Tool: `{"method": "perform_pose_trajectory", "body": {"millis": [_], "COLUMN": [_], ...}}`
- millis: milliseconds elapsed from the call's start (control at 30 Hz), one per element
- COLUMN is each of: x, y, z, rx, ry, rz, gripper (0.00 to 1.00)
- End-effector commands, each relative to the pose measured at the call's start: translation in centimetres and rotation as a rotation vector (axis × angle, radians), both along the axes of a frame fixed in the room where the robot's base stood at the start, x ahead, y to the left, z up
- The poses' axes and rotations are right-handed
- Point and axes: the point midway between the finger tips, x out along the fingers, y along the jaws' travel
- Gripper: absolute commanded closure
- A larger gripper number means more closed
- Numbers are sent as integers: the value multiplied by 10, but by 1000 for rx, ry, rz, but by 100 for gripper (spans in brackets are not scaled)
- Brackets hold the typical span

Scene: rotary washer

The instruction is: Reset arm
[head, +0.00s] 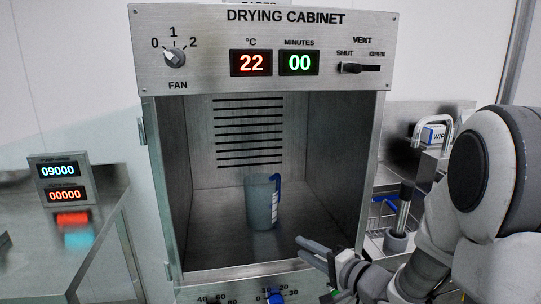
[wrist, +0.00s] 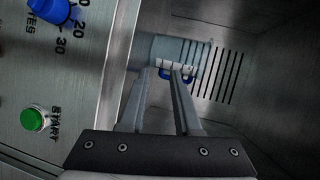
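My gripper (head: 314,248) is at the front opening of the drying cabinet (head: 262,17), to the lower right of a jug. Its two fingers are apart with nothing between them; they also show in the wrist view (wrist: 165,76). The grey-blue jug (head: 261,204) with a blue handle stands upright on the cabinet floor, apart from the fingers in the head view. In the wrist view the jug (wrist: 170,48) shows beyond the fingertips, which overlap its blue handle in the picture. My arm comes in from the right.
The cabinet's side walls and upper panel frame the opening. A lower panel carries a blue knob (head: 275,297) and a green START button (wrist: 32,119). A bench with a display (head: 62,181) is at left. A sink with a tap (head: 432,130) is behind my arm.

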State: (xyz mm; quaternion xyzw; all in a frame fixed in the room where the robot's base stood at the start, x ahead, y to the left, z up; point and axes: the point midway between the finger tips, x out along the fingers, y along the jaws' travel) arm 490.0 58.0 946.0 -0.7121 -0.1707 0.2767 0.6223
Motion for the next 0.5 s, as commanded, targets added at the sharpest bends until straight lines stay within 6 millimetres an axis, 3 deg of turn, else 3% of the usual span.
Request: {"method": "perform_pose_trajectory", "body": {"millis": [33, 267, 500], "x": [0, 9, -16], "y": [0, -40, -82], "z": [0, 26, 54], "rx": [0, -439, -844], "ry": [0, -79, -30], "rz": [0, -164, -265], "gripper": [68, 68, 68]}}
